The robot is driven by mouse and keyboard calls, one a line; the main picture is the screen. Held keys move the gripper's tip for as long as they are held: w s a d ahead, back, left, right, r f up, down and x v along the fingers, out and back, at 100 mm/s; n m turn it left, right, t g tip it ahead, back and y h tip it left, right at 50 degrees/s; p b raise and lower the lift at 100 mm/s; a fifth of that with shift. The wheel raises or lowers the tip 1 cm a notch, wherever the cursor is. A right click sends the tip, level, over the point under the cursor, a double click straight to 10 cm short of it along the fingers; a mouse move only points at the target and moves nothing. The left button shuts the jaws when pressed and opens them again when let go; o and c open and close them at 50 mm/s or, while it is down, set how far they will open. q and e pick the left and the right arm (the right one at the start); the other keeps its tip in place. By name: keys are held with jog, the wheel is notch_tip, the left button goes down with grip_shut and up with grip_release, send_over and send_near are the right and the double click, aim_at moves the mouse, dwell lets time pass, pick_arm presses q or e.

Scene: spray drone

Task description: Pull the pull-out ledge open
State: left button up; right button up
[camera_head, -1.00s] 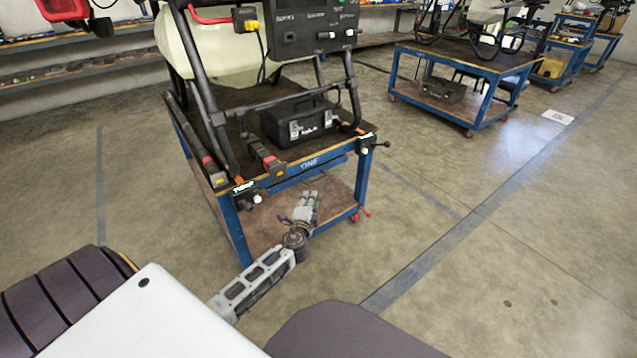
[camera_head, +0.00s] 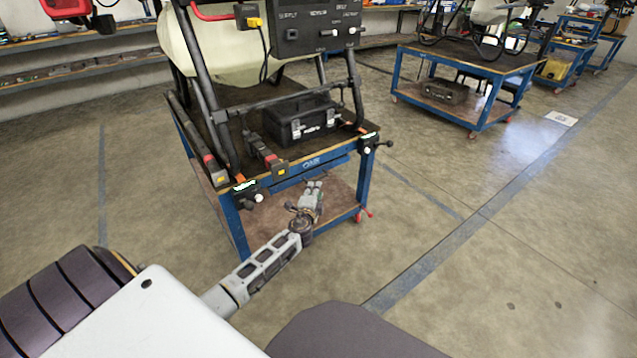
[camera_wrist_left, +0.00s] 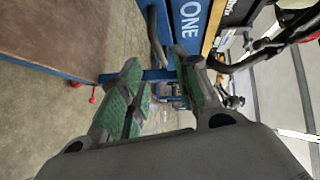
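The pull-out ledge (camera_head: 312,165) is the blue front panel under the top of the near blue cart. It looks closed, close to flush under the top. In the left wrist view, its blue face with white letters (camera_wrist_left: 190,22) is at the top, with a dark grey bar (camera_wrist_left: 156,36), perhaps its handle, beside it. My left gripper (camera_head: 313,186) is in front of and just below the ledge, apart from it. In the wrist view, its green-padded fingers (camera_wrist_left: 160,72) are spread, with nothing held between them. My right gripper is out of view.
A black toolbox (camera_head: 300,120) and a frame with a pale tank (camera_head: 222,45) stand on the cart top. Clamps (camera_head: 366,150) stick out at its front corners. The cart's lower shelf (camera_head: 272,222) lies below my gripper. Open floor (camera_head: 460,200) is to the right.

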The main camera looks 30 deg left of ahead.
pick_arm(q)
jog(key=b+x, duration=0.2)
jog(key=x, duration=0.6)
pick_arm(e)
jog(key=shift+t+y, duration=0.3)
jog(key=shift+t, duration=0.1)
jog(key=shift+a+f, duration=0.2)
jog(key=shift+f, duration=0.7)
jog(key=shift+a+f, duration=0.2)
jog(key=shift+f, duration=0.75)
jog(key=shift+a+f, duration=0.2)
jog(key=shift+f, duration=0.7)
pick_arm(q)
jog(key=shift+c, duration=0.4)
grip_shut()
jog(key=shift+d, duration=0.1)
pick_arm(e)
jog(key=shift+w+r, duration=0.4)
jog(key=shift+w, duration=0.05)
